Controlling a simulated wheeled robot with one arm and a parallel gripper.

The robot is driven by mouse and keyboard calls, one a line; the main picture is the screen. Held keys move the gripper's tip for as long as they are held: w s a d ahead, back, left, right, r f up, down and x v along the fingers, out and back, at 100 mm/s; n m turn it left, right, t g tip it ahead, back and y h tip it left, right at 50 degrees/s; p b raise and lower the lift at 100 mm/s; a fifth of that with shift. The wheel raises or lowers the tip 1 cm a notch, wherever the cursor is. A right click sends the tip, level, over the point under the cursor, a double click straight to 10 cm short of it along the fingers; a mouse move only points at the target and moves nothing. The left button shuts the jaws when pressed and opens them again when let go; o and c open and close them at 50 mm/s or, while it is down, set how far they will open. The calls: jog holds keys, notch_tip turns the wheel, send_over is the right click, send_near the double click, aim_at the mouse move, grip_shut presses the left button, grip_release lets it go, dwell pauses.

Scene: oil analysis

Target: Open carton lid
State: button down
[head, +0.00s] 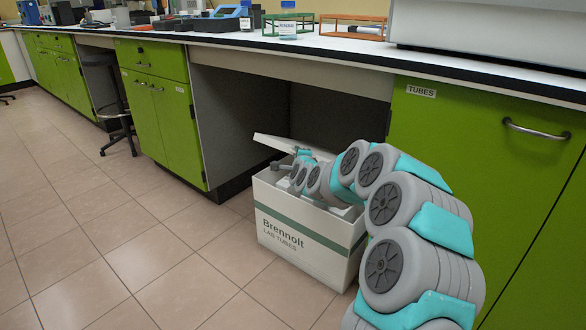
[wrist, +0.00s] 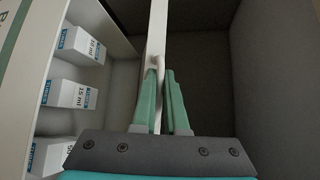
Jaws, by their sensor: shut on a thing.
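The white carton (head: 285,245), with a green band and the words "Brennolt LAB TUBES", stands on the floor in front of the open knee space. Its lid (head: 283,143) is raised and tilted up at the back; in the wrist view the lid (wrist: 156,30) shows nearly edge-on. My gripper (wrist: 162,75) is shut on the lid, its green fingers around a small beige tab at the lid. In the head view my arm reaches over the carton and hides part of its opening and the lid's right part.
Several small white boxes (wrist: 78,93) with blue labels sit inside the carton. Green cabinets (head: 480,170) stand to the right and left, under the bench (head: 480,65). Tiled floor (head: 150,230) is clear to the left.

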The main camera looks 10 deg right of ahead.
jog(key=w+d+r+m+g+p, duration=0.1)
jog(key=w+d+r+p, duration=0.2)
jog(key=r+p, duration=0.3)
jog(key=w+d+r+m+g+y+p, duration=0.1)
jog(key=w+d+r+p, duration=0.2)
jog(key=r+p, duration=0.2)
jog(key=shift+r+g+p, duration=0.35)
jog(key=shift+r+g, duration=0.05)
jog(key=shift+w+d, duration=0.1)
jog(key=shift+d, duration=0.05)
jog(key=c, duration=1)
grip_release()
jog(key=shift+o, duration=0.2)
jog(key=v, duration=0.7)
jog(key=shift+s, duration=0.4)
jog(key=shift+d+r, duration=0.1)
jog(key=shift+r, duration=0.05)
